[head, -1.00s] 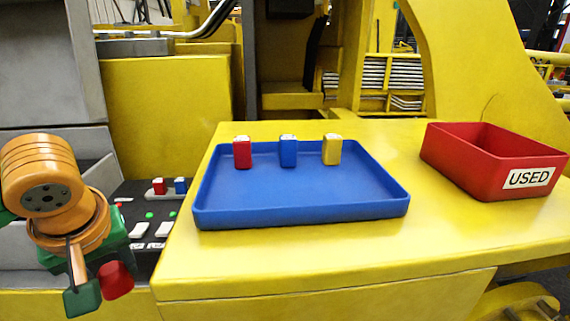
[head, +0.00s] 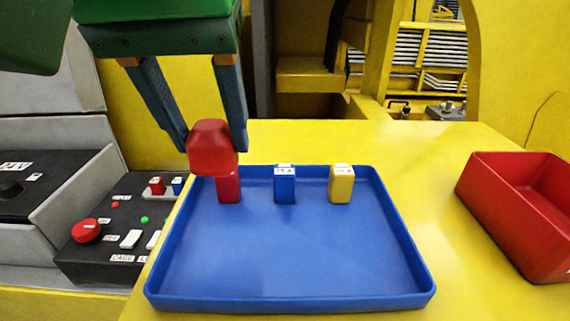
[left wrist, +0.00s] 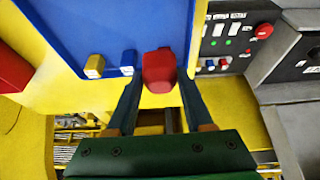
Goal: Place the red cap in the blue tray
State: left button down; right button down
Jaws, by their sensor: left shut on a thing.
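The red cap (head: 212,148) is between the fingertips of my left gripper (head: 214,142), which is shut on it. In the head view it appears in front of the upper part of the red block in the tray. It also shows in the left wrist view (left wrist: 159,72) between the two fingers (left wrist: 158,90). The blue tray (head: 290,255) lies on the yellow surface, and the cap is held above its back left part. I cannot tell the exact height. My right gripper is in neither view.
A red block (head: 229,190), a blue block (head: 285,185) and a yellow block (head: 341,184) stand along the tray's back edge. The tray's middle and front are clear. A red bin (head: 530,215) stands at right. A control panel (head: 110,235) with a red knob (head: 86,231) is at left.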

pick_arm(q)
jog(key=d+f, duration=0.1)
jog(key=d, duration=0.1)
jog(key=d+f, duration=0.2)
jog(key=w+d+f, duration=0.1)
jog(key=d+f, duration=0.1)
jog(key=shift+d+f, duration=0.25)
jog(key=shift+d, duration=0.05)
jog(key=f, duration=0.3)
jog(key=shift+d+f, duration=0.25)
jog(key=shift+f, duration=0.35)
jog(key=shift+c, duration=1.4)
grip_release()
jog(key=shift+s+f, duration=0.1)
jog(key=v, duration=0.7)
jog(key=shift+r, duration=0.4)
